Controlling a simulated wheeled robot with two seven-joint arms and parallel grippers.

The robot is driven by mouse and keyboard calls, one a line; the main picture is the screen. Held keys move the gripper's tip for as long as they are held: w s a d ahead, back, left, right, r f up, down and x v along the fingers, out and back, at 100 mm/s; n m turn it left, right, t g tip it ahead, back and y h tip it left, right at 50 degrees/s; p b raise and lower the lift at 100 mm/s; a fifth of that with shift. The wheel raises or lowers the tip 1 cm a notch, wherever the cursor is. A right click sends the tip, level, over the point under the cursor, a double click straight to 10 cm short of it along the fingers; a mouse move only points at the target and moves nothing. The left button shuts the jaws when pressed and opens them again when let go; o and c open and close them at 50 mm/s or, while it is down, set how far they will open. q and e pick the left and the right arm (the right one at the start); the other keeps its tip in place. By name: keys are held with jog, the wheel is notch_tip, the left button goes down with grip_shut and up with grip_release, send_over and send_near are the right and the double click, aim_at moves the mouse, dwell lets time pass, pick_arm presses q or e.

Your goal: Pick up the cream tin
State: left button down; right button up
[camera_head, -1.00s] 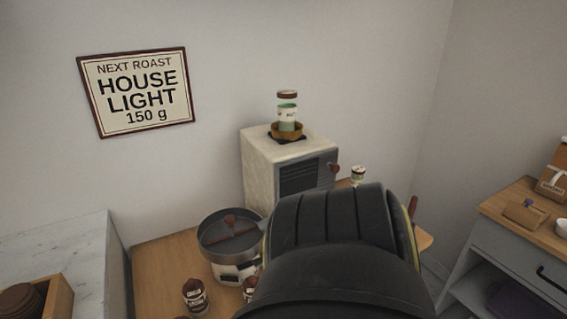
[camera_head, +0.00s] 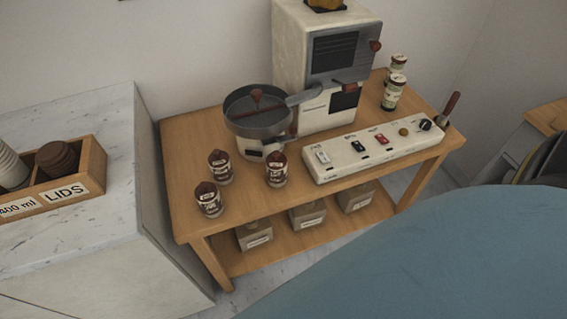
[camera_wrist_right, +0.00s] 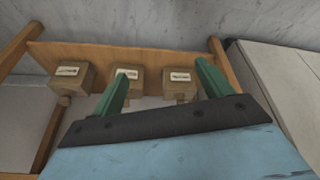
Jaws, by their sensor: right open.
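Two cream-coloured tins with green labels, a rear tin (camera_head: 398,64) and a front tin (camera_head: 393,92), stand close together at the table's far right end, beside the white machine. Which one is meant by the cream tin I cannot tell. Several brown-and-white tins (camera_head: 220,167) stand at the left front of the table. My right gripper (camera_wrist_right: 160,70) shows in the wrist view, with its two green fingers wide apart and nothing between them. It faces the lower shelf, away from the tins. My left gripper is not in view.
The wooden table (camera_head: 190,135) carries a grey round pan (camera_head: 258,108), the white machine (camera_head: 310,75) and a switch panel (camera_head: 375,148). Three tagged boxes (camera_head: 307,215) sit on its lower shelf. A marble counter (camera_head: 75,110) with a lids crate (camera_head: 95,165) stands left.

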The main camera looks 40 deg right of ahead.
jog(key=w+d+r+t+b, duration=0.2)
jog(key=w+r, duration=0.3)
jog(key=w, duration=0.3)
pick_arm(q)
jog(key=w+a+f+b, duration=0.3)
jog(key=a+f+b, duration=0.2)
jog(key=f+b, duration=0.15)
pick_arm(e)
jog(key=t+y, duration=0.2)
jog(key=t, duration=0.5)
send_near(277, 171)
notch_tip(277, 171, down, 4)
jog(key=d, duration=0.2)
jog(key=x, duration=0.3)
jog(key=b+x, duration=0.1)
jog(key=x, duration=0.1)
jog(key=shift+w+a+r, duration=0.1)
jog(key=shift+w+a, duration=0.05)
jog(key=shift+w, duration=0.25)
jog(key=shift+b+x, duration=1)
jog(key=shift+x, duration=1.7)
jog(key=shift+w, duration=0.55)
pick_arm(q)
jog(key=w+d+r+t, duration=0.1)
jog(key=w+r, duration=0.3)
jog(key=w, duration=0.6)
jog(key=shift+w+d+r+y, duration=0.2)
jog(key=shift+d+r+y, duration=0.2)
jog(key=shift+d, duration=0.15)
